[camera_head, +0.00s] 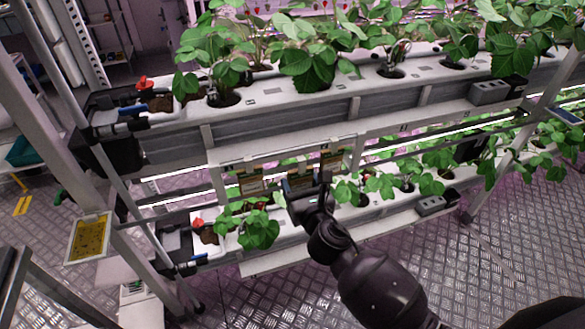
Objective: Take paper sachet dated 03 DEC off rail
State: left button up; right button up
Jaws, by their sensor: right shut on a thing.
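Several small brown paper sachets hang in a row below a white rail (290,152) between the two planting levels. The left sachet (250,183) hangs apart from my gripper. The middle sachet (299,183) and the right sachet (332,160) are close to my right gripper (322,184), which partly covers this area. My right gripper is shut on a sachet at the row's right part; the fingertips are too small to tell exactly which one. The printed dates are too small to read. My left gripper is not in view.
The upper gutter (330,97) with leafy plants runs above the sachets. The lower gutter (375,203) and its plants lie close around my right arm. A rack post (60,120) stands at left with a yellow card (89,239). Metal floor is clear in front.

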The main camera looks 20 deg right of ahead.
jog(key=shift+s+p, duration=0.3)
jog(key=shift+s, duration=1.5)
jog(key=shift+d, duration=0.15)
